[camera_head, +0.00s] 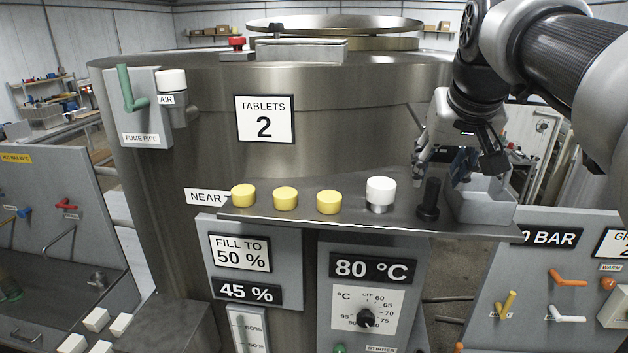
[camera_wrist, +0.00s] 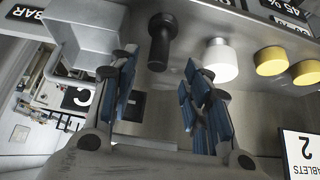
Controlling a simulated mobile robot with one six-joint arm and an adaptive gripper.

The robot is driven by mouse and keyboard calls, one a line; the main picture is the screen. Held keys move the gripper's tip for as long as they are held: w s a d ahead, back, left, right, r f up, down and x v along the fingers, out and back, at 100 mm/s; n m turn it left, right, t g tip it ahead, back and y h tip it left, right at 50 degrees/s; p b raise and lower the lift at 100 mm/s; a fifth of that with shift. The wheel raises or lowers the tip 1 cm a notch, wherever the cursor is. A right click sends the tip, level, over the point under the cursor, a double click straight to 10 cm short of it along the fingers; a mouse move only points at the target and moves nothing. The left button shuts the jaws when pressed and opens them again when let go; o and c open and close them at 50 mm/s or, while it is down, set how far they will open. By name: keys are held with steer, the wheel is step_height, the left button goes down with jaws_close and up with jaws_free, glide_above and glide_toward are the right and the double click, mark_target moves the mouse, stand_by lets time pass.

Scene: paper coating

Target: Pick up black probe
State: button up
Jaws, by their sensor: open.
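The black probe (camera_head: 429,200) stands upright on the steel shelf (camera_head: 400,219), with a wider base and a slim stem. It also shows in the wrist view (camera_wrist: 161,42), ahead of the gap between my fingertips and apart from them. My gripper (camera_head: 454,165) is open and empty, above and a little right of the probe in the head view. Its blue-padded fingers also show in the wrist view (camera_wrist: 158,78). Nothing hides the probe in either view.
A white-capped knob (camera_head: 380,194) stands left of the probe, then several yellow caps (camera_head: 329,202). A grey open bin (camera_head: 484,205) sits close on the right, below my gripper. The large steel tank (camera_head: 330,150) rises behind the shelf. Panels with dials and levers are below.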

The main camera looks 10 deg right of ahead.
mark_target(435, 181)
steer(key=x, duration=0.5)
steer(key=shift+d+f, duration=0.15)
steer(key=shift+d, duration=0.05)
steer(key=shift+c, duration=0.5)
jaws_close()
